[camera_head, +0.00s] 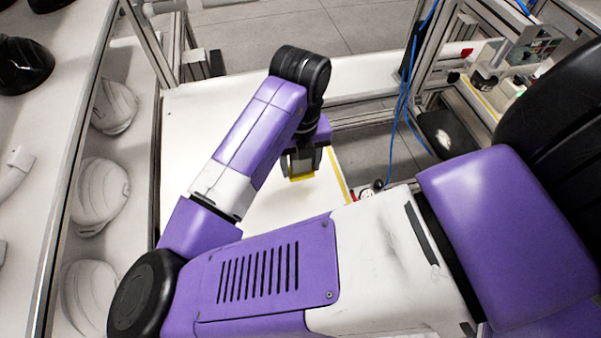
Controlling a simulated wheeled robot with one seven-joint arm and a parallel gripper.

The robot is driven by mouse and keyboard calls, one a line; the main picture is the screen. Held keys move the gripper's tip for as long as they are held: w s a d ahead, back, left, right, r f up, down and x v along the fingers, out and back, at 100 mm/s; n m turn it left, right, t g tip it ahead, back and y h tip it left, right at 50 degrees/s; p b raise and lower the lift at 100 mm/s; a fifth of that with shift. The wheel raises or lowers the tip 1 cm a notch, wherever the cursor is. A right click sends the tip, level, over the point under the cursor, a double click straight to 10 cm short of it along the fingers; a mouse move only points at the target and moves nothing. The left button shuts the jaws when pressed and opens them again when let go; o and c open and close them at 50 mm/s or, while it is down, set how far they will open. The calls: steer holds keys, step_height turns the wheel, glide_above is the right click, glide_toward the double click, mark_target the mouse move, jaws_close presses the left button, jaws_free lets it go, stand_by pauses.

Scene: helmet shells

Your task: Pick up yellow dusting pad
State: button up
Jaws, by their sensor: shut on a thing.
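The yellow dusting pad (302,177) shows as a small yellow strip at the tip of my gripper (301,168). My gripper is shut on the pad and points down over the white table (270,212). The gripper's dark body covers part of the pad. I cannot tell whether the pad's lower side touches the table or is a little above it. My purple and white arm hides much of the table.
Several white helmet shells (98,195) lie in a rack along the left. A yellow strip (342,178) marks the table's right edge. A metal frame with blue cables (401,100) stands at the right. Bare table lies left of my arm.

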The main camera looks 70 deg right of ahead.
step_height(320, 180, up, 14)
steer(key=shift+f, duration=0.1)
